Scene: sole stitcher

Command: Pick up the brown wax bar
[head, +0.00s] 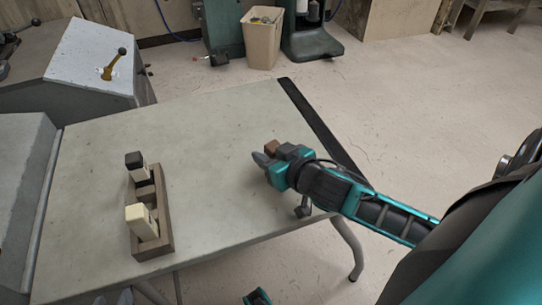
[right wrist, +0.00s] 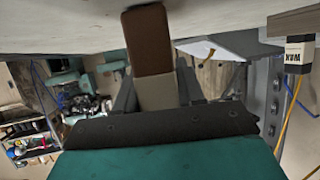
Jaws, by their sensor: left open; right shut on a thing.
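The brown wax bar (right wrist: 148,40) has a brown end and a cream lower part, and it stands between the fingers of my right gripper (right wrist: 155,95). In the head view, its brown end (head: 272,146) shows at my right gripper (head: 262,160), over the right part of the table. The gripper is shut on it; the head view hides the cream part. Whether the bar touches the table is unclear. My left gripper (head: 113,298) shows only as grey fingertips at the bottom edge, away from the bar, and is open.
A wooden rack (head: 166,236) on the table's left holds a black-topped bar (head: 135,160) and a cream bar (head: 139,222). The grey table (head: 210,135) is clear between rack and right gripper. A dark strip (head: 315,125) edges its right side. Machines stand left; a bin (head: 262,42) stands behind.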

